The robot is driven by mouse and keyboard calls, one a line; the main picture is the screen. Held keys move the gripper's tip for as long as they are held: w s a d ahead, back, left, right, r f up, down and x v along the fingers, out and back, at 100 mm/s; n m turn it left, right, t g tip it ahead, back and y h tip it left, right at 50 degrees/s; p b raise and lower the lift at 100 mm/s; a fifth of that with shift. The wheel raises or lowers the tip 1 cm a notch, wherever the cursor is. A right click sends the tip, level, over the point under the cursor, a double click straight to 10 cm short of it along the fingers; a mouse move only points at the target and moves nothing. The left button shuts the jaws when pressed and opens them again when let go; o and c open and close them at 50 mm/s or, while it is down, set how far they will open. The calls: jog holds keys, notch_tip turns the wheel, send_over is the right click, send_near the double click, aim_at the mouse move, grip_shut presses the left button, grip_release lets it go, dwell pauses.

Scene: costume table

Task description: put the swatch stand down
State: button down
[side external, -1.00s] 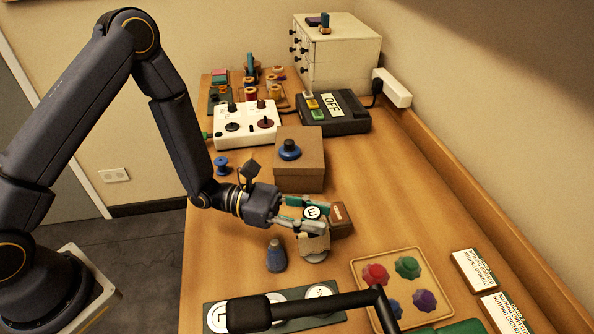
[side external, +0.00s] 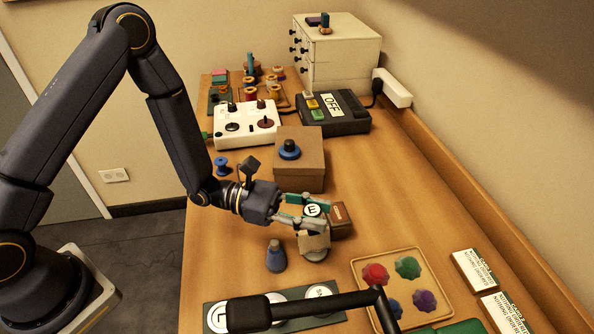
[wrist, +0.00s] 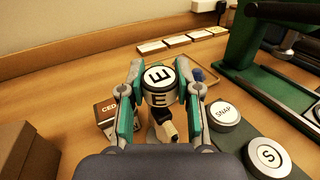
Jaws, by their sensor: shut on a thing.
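The swatch stand (side external: 314,242) appears to be the piece with a round white top marked E, a tan part below it and a pale round base. My gripper (side external: 308,217) is shut around its upper part, one finger on each side. In the wrist view the E top (wrist: 160,75) sits between the fingers of my gripper (wrist: 164,90), with a second E on its side. The stand looks roughly upright. Its lower part is partly hidden, and I cannot tell whether the base touches the table.
A brown labelled block (side external: 341,220) is close behind the stand, and a blue-grey bottle-shaped piece (side external: 276,258) is at its left. A tray (side external: 360,268) of coloured knobs lies at right. A green mat (wrist: 235,138) with lettered discs lies in front. A cardboard box (side external: 313,178) stands behind.

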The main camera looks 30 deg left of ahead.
notch_tip(320, 180, up, 8)
jog(key=shift+w+a+r, duration=0.1)
jog(key=shift+r, duration=0.05)
jog(key=w+r+n+t+y, duration=0.4)
jog(key=w+n+t, duration=0.1)
jog(key=w+t, duration=0.15)
jog(key=w+d+f+g, duration=0.1)
jog(key=w+d+f, duration=0.6)
jog(key=w+f, duration=0.5)
jog(key=shift+w+f, duration=0.35)
jog(key=shift+w, duration=0.1)
jog(key=shift+d, duration=0.1)
jog(key=c, duration=0.8)
grip_release()
jog(key=shift+f, duration=0.15)
